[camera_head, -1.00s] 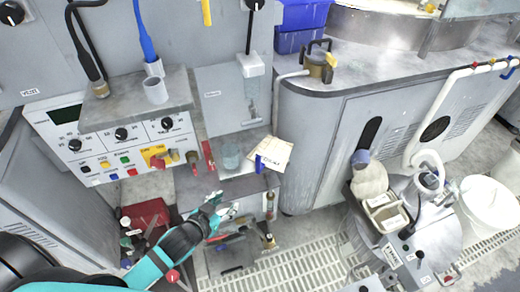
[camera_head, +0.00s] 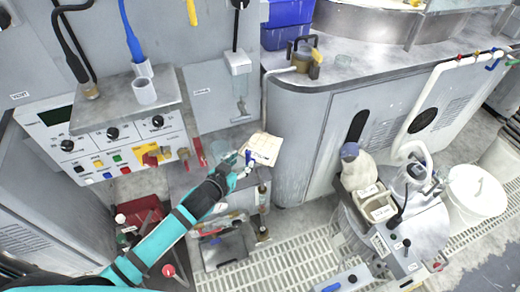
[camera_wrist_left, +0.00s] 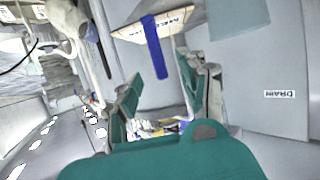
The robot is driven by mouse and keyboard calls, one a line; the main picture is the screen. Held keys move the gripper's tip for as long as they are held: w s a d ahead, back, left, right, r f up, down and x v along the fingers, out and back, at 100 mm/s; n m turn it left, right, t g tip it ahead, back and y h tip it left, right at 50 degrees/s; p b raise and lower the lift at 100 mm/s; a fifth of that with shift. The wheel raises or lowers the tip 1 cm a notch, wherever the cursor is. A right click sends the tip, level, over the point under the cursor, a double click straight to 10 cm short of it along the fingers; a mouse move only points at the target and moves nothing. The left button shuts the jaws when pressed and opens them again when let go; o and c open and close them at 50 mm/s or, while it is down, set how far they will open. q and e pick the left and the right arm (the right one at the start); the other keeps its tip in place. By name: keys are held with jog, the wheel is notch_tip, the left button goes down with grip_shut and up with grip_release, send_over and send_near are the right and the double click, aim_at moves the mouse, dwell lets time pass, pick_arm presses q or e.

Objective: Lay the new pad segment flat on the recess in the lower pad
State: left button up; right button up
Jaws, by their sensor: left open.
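My left gripper (camera_head: 240,166) is open and empty, close to the cream card (camera_head: 265,147) with dark print and a blue strap or clip (camera_head: 248,157). In the left wrist view the two teal-backed fingers of my gripper (camera_wrist_left: 168,88) stand apart. The blue strap (camera_wrist_left: 155,48) hangs from the card (camera_wrist_left: 150,24) just beyond the fingertips, apparently between their lines; I cannot tell whether they touch it. I cannot identify a pad segment, lower pad or recess in these views. My right gripper is not in view.
A control panel (camera_head: 110,140) stands to the left. A grey machine with a counter (camera_head: 375,70) fills the right. A red box (camera_head: 140,215) and a white bucket (camera_head: 474,195) stand below.

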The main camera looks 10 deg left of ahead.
aim_at(247, 157)
pick_arm(q)
jog(key=x, duration=0.5)
jog(key=shift+w+d+f, duration=0.1)
jog(key=shift+w, duration=0.1)
jog(key=shift+s, duration=0.1)
grip_shut()
